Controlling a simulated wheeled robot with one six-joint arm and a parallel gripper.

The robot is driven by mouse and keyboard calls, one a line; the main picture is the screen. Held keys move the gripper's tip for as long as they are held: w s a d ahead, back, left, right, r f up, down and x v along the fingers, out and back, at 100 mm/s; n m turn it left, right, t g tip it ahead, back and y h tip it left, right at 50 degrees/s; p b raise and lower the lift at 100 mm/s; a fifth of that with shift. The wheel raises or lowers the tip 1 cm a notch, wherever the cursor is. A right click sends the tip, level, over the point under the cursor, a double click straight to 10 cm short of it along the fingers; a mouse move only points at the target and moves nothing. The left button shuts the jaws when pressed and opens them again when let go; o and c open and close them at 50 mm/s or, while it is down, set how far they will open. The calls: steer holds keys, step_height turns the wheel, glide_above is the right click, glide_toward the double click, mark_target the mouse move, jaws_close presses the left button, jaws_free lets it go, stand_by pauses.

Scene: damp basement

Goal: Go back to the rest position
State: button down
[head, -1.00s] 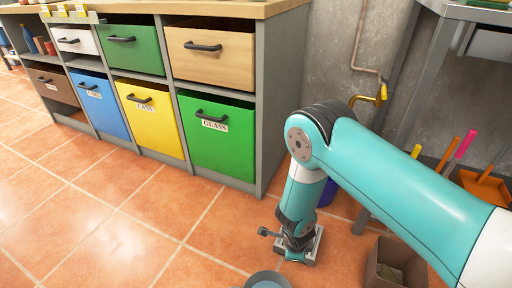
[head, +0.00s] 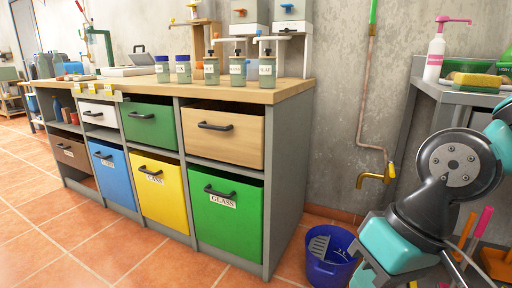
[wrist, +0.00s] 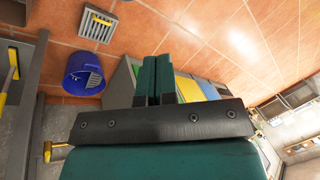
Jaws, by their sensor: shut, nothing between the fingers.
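My gripper shows in the wrist view (wrist: 155,80) as two dark green fingers side by side, shut with nothing between them. It is clear of the cabinet and the floor things around it. In the head view my teal and grey arm is folded at the right edge, and the gripper itself cannot be made out there.
A wooden-topped cabinet (head: 290,92) with coloured bins, one green bin (head: 226,222) labelled GLASS, stands at the left. A blue bucket (head: 330,262) is on the floor below a brass tap (head: 374,177). A grey bench (head: 450,95) is at the right. Tiled floor is open at the front left.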

steer(key=s+d+r+n, duration=0.1)
steer(key=s+r+n, duration=0.1)
steer(key=s+n, duration=0.15)
step_height(320, 180, up, 38)
steer(key=p, duration=3.8)
steer(key=shift+f+m, duration=0.2)
steer(key=shift+m, duration=0.15)
steer(key=shift+s, duration=0.1)
